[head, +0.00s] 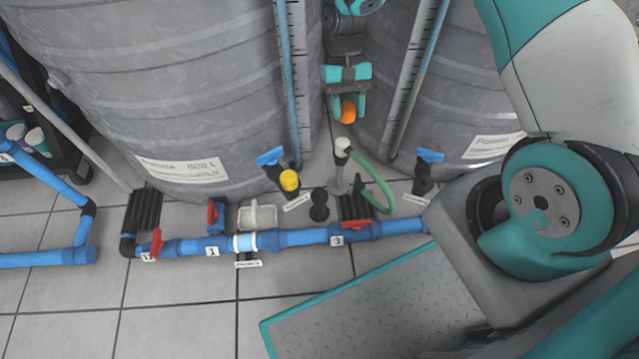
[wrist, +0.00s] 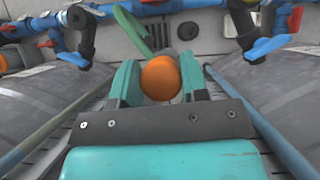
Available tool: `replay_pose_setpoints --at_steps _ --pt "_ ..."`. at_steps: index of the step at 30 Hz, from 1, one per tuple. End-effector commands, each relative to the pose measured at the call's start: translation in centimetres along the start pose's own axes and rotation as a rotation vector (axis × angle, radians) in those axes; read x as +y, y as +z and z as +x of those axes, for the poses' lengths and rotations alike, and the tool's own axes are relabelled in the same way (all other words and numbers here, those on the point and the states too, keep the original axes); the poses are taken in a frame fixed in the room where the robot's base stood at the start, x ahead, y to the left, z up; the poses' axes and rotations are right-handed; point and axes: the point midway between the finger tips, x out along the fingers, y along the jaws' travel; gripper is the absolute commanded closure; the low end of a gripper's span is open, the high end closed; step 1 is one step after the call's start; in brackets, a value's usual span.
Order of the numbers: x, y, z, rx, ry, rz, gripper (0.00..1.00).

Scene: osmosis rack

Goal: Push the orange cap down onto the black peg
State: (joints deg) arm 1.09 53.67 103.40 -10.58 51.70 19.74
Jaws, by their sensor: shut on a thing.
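My gripper (head: 348,107) is shut on the orange cap (head: 347,112) and holds it in the air in front of the grey tanks. In the wrist view, the orange cap (wrist: 160,77) sits between the two teal fingers of my gripper (wrist: 161,72), its round face showing. The black peg (head: 319,206) stands upright on the floor behind the blue pipe, below and slightly left of the cap in the head view. The cap and peg are clearly apart. A dark round top beyond the cap in the wrist view (wrist: 187,31) looks like the peg.
A yellow-capped fitting (head: 289,181) stands left of the peg. A grey post with a white top (head: 342,150) and a green hose (head: 378,185) stand to its right. The blue pipe (head: 300,238) with red valves runs in front. Large grey tanks (head: 190,90) rise behind.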

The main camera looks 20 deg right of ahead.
Motion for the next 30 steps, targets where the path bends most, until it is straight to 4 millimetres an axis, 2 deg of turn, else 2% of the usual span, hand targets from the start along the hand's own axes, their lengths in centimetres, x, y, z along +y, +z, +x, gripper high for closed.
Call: replay_pose_setpoints --at_steps 1,3,6,9,12,17,30 --pt "-0.7 -2.0 4.4 -0.006 -0.033 0.056 0.80" --pt "-1.9 -3.5 8.0 -0.006 -0.086 0.147 0.80" --pt "-3.5 -5.2 12.6 -0.006 -0.161 0.278 0.80" --pt "-4.9 -6.4 16.1 -0.004 -0.228 0.396 0.80" --pt "-5.9 -7.1 18.5 -0.002 -0.280 0.487 0.80" --pt "-6.7 -7.5 20.0 0.001 -0.324 0.561 0.80" --pt "-6.8 -7.5 20.1 0.002 -0.327 0.569 0.80"
